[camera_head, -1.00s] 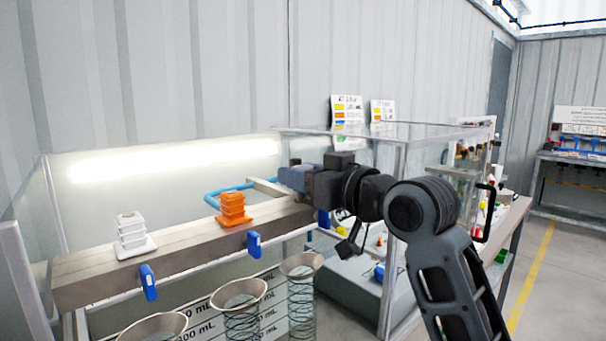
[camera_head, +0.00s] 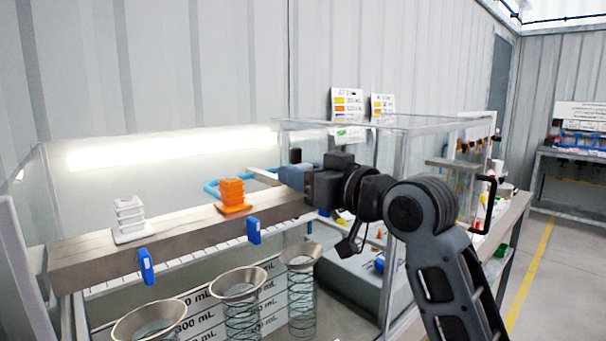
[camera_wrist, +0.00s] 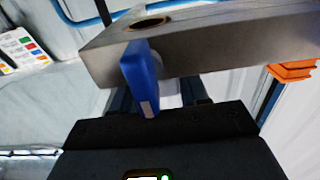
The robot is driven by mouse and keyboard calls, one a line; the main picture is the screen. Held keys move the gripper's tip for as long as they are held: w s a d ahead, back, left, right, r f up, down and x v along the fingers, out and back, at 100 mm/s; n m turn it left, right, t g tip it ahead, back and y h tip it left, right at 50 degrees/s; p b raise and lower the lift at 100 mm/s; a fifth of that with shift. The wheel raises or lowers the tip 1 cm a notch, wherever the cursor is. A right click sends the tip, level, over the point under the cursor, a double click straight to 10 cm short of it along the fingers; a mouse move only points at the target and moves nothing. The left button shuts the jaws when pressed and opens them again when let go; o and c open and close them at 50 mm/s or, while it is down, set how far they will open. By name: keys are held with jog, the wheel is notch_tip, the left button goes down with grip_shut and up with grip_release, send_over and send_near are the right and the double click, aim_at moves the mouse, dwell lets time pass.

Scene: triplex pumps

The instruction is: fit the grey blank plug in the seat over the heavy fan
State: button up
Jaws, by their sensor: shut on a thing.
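My gripper (camera_head: 290,178) is over the right end of the grey beam (camera_head: 180,232). The wrist view appears turned upside down and shows the beam (camera_wrist: 215,45) just past the fingers. The fingers are shut on a small pale grey piece, seemingly the blank plug (camera_wrist: 172,93). It is mostly hidden by a blue tab (camera_wrist: 140,75), so I cannot tell whether it touches the beam or sits in a seat. The heavy fan is not identifiable.
A white stacked block (camera_head: 130,218) and an orange one (camera_head: 233,195) stand on the beam. Blue tabs (camera_head: 146,266) hang on its front. Funnels (camera_head: 238,284) with coils stand below. A clear-walled case (camera_head: 400,150) is close to my arm on the right.

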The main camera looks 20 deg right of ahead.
jog(key=shift+r+p, duration=1.1)
jog(key=shift+r, duration=0.25)
jog(key=shift+f+b, duration=0.9)
jog(key=shift+f, duration=0.5)
dwell(1.2)
jog(key=o, duration=1.1)
jog(key=shift+b+v, duration=0.65)
jog(key=shift+v, duration=3.25)
jog(key=shift+r, duration=0.1)
